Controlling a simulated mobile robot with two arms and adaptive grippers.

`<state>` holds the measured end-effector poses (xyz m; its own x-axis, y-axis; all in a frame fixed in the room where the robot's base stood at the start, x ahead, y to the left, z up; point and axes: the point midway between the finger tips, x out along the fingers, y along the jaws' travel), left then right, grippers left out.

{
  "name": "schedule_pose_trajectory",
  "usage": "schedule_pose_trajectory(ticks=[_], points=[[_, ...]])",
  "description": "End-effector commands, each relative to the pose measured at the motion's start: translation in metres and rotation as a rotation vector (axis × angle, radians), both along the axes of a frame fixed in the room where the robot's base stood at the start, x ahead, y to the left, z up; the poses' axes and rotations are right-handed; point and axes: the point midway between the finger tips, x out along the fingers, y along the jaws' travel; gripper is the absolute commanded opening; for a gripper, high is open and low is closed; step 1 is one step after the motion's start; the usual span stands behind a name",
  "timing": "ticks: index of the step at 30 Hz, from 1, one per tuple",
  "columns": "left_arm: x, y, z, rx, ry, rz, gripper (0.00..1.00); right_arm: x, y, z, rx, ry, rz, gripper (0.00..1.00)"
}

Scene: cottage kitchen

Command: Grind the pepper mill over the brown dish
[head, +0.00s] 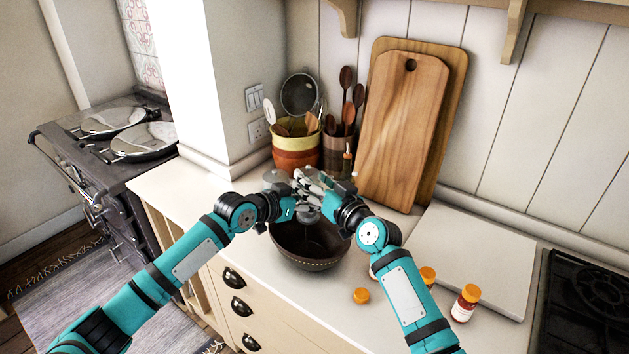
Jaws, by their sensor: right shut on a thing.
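The brown dish (308,262), a dark round bowl with a dotted rim, stands on the counter near its front edge. Both my grippers meet above the bowl's back part. My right gripper (315,186) comes in from the right and is shut on the pepper mill (308,215), a small pale, greyish piece of which shows below the fingers, over the bowl. My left gripper (296,196) is close against the right one at the mill; its fingers overlap there, and I cannot tell whether they are shut. Most of the mill is hidden by the fingers.
Utensil crocks (294,155) and two leaning cutting boards (403,130) stand behind my grippers. A clear jar (275,180) is close behind the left gripper. Orange-capped bottles (465,303) stand right of the bowl, by a white slab (478,255) and a black hob (590,300).

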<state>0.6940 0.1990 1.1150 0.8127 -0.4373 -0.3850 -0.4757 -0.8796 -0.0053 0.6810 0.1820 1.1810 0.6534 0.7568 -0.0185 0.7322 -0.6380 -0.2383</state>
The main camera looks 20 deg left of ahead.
Motion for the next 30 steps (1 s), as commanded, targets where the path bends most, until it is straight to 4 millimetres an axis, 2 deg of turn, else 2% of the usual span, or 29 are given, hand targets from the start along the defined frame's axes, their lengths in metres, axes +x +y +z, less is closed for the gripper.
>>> schedule_pose_trajectory(ticks=[1,16,17,21,22,30], points=[[0.0002,-0.0036,0.0063,-0.007,-0.012,-0.006,0.13,0.0007,-0.0018,-0.0046,-0.007,0.003,-0.011,0.22],[0.0003,-0.0028,0.0061,-0.007,-0.012,-0.004,0.13,0.0006,-0.0021,-0.0039,-0.005,0.002,-0.024,0.22],[0.0003,-0.0027,0.0061,-0.007,-0.012,-0.004,0.13,0.0007,-0.0021,-0.0039,-0.005,0.002,-0.024,0.57],[0.0003,-0.0019,0.0049,-0.005,-0.01,-0.003,0.13,0.0004,-0.0018,-0.0027,-0.004,0.0,-0.024,0.75],[0.0004,-0.0017,0.0045,-0.005,-0.009,-0.003,0.13,0.0004,-0.0016,-0.0023,-0.003,-0.001,-0.023,0.79],[0.0003,-0.0007,0.0028,-0.003,-0.005,-0.001,0.13,0.0,-0.0008,-0.0004,-0.001,-0.002,-0.022,0.79]])
